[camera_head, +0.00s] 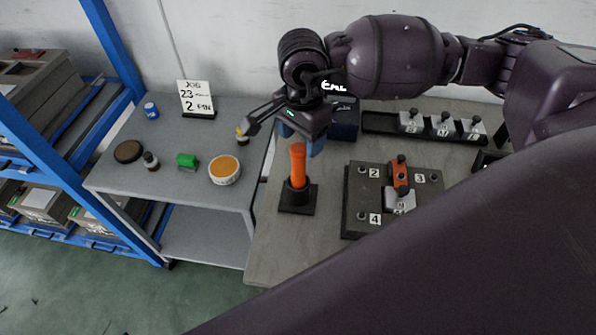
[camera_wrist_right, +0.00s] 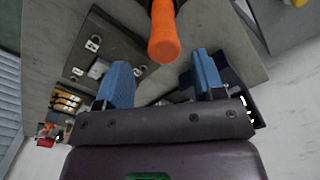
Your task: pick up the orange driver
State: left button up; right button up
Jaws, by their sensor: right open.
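The orange driver (camera_head: 298,166) stands upright in a small black holder (camera_head: 297,197) on the grey table in the head view. Its rounded handle end also shows in the right wrist view (camera_wrist_right: 164,45), ahead of and between the blue fingertips. My right gripper (camera_head: 300,143) is right above the handle, its blue fingers spread on either side of the handle's top. In the wrist view the right gripper (camera_wrist_right: 158,80) is open with nothing between its pads. I cannot tell whether a finger touches the handle. My left gripper is not in view.
A dark plate (camera_head: 352,222) with numbered positions and an orange piece lies right of the holder. A black tray (camera_head: 380,124) with several grey blocks is behind. A side table (camera_head: 200,185) at left carries small containers and a sign (camera_head: 197,98).

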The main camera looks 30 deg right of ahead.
aim_at(299, 147)
jog(key=shift+w+a+f+p, duration=0.1)
jog(key=shift+f+p, duration=0.1)
jog(key=shift+f, duration=1.3)
jog(key=shift+w+a+f+p, duration=0.1)
jog(key=shift+f+p, duration=0.1)
jog(key=shift+f, duration=1.3)
grip_shut()
jog(key=shift+r, duration=0.1)
